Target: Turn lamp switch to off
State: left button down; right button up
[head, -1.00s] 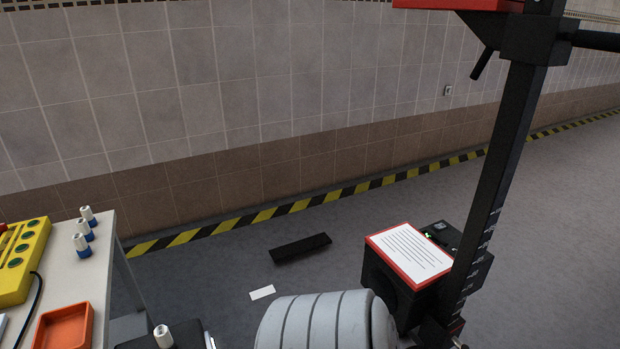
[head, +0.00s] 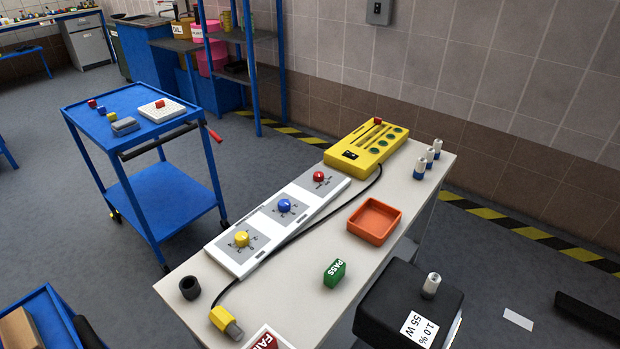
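No part is clearly marked as the lamp switch, and no lamp can be made out. A white panel (head: 229,259) on the white table carries a yellow knob (head: 241,239), a blue knob (head: 284,205) and a red knob (head: 318,176), each on a grey dial face. The dial markings are too small to read. A yellow box (head: 345,152) with several green round spots stands behind the panel, with a small red part on its far end. A grey box (head: 380,12) is on the wall. Neither of my grippers is in view.
The white table (head: 300,285) also holds an orange tray (head: 360,233), a green PASS block (head: 334,273), a black cup (head: 190,288) and white-blue cylinders. A black box (head: 385,305) labelled 55 W stands at right. A blue cart (head: 165,212) is left, with open floor around it.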

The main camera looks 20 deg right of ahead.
aim_at(319, 176)
jog(key=i+l, duration=0.15)
jog(key=l, duration=0.2)
jog(key=i+l, duration=0.2)
jog(key=l, duration=0.15)
jog(key=i+l, duration=0.15)
jog(key=l, duration=0.2)
jog(key=i+l, duration=0.15)
jog(key=l, duration=0.2)
jog(key=i+l+u, duration=0.1)
jog(key=l, duration=0.25)
jog(key=i, duration=0.1)
